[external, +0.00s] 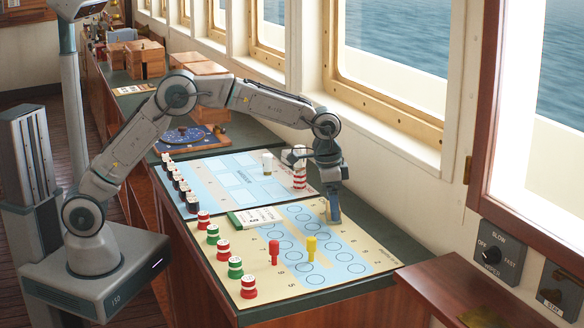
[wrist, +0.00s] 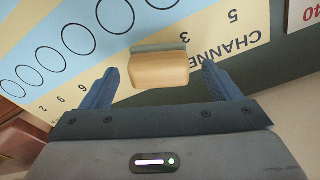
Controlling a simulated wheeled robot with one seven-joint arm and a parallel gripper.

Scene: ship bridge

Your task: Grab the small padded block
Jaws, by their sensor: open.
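The small padded block (wrist: 160,70) shows in the wrist view as a light wooden block with a grey-green pad along its far edge. It lies on the printed chart board (wrist: 200,38), near the "CHANNEL" lettering. My gripper (wrist: 160,66) is open, with one blue finger on each side of the block and a gap to it on both sides. In the external view my gripper (external: 334,216) points down at the far side of the yellow and blue chart. There the block is mostly hidden by the gripper.
A red peg (external: 274,252) and a yellow peg (external: 311,248) stand on the chart to the front. Red and green stacked pieces (external: 235,267) line its left edge. A white booklet (external: 254,218) lies left of my gripper. Red-striped cylinders (external: 299,176) stand behind.

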